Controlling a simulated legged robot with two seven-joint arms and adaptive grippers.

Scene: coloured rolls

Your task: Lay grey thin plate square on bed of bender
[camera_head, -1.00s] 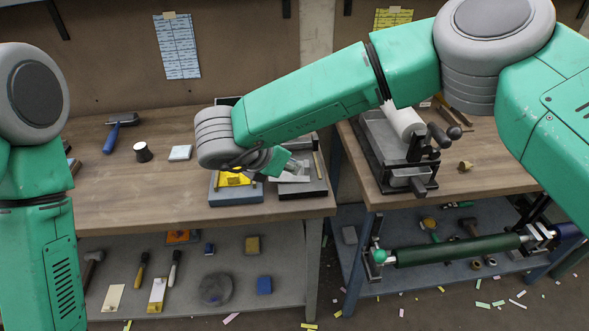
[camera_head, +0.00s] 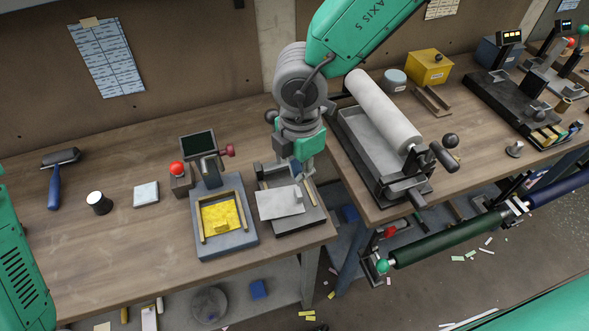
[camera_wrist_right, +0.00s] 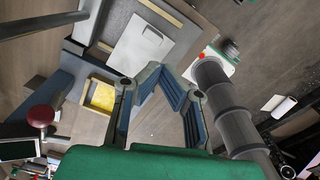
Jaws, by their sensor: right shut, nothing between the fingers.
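The grey thin plate (camera_head: 280,203) lies on the dark flat base (camera_head: 312,217) at the front right of the near bench, its left corner over the base's left side. I take this base for the bender, but cannot be sure. The plate (camera_wrist_right: 143,42) also shows in the wrist view, with a small raised tab and light wooden strips around it. My right gripper (camera_head: 304,174) is shut and empty, pointing down above the back right of the plate. The wrist view shows its fingers (camera_wrist_right: 172,78) just beside the plate, apparently apart from it. My left gripper is out of view.
A second bench holds a tray with a white roller (camera_head: 383,110). A gap separates the benches.

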